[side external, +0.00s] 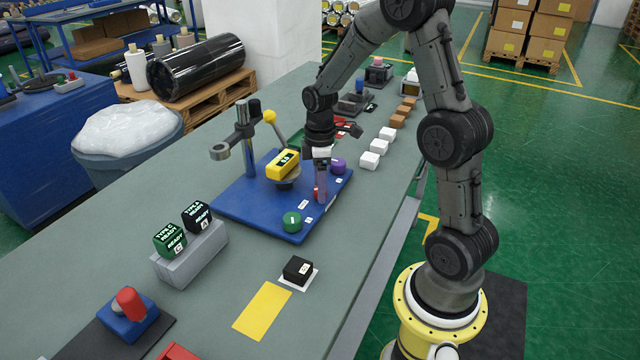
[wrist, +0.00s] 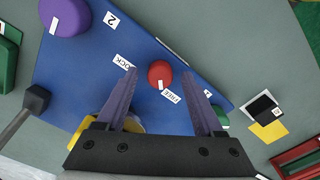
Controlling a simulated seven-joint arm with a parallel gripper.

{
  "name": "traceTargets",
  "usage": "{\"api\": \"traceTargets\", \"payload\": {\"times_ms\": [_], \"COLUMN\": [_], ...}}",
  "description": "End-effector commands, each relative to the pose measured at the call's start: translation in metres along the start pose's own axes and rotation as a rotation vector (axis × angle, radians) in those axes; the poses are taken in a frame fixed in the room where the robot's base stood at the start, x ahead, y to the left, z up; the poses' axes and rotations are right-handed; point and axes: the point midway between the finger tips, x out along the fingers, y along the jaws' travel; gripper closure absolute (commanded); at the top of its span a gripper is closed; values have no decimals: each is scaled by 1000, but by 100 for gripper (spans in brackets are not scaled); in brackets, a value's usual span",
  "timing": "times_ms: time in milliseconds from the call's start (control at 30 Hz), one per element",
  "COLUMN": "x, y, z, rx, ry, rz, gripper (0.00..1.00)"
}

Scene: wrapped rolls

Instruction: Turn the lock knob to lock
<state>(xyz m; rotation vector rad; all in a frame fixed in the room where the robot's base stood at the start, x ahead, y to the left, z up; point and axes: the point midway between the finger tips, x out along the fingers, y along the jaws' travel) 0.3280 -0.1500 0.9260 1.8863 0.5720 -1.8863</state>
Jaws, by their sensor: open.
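The red lock knob (wrist: 160,72) sits on the blue plate (wrist: 95,65), with a white mark on its lower rim. The FREE label (wrist: 172,96) lies just below it, close to the mark, and the LOCK label (wrist: 123,62) lies to its left. My gripper (wrist: 159,78) is open, its two purple fingers on either side of the knob in the wrist view; I cannot tell whether they touch it. In the side external view my gripper (side external: 321,190) points down over the plate, and its fingers partly hide the red knob (side external: 316,193).
A purple knob (side external: 338,166), a green knob (side external: 292,221) and a yellow display box (side external: 283,163) stand on the plate. A post with a ring arm (side external: 245,145) and a yellow-ball lever (side external: 269,117) rise nearby. White blocks (side external: 378,146) line the right table edge.

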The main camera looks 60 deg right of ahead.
Motion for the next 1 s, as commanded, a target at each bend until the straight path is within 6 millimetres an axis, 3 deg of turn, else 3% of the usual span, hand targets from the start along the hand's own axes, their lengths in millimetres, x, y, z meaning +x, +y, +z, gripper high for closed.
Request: {"api": "traceTargets", "payload": {"times_ms": [67, 433, 767, 1000], "x": [0, 0, -1, -1], "y": [0, 0, 0, 0], "z": [0, 0, 0, 0], "rx": [0, 0, 20, 126], "ry": [0, 0, 0, 0], "rz": [0, 0, 0, 0], "gripper": [33, 99, 100, 100]}}
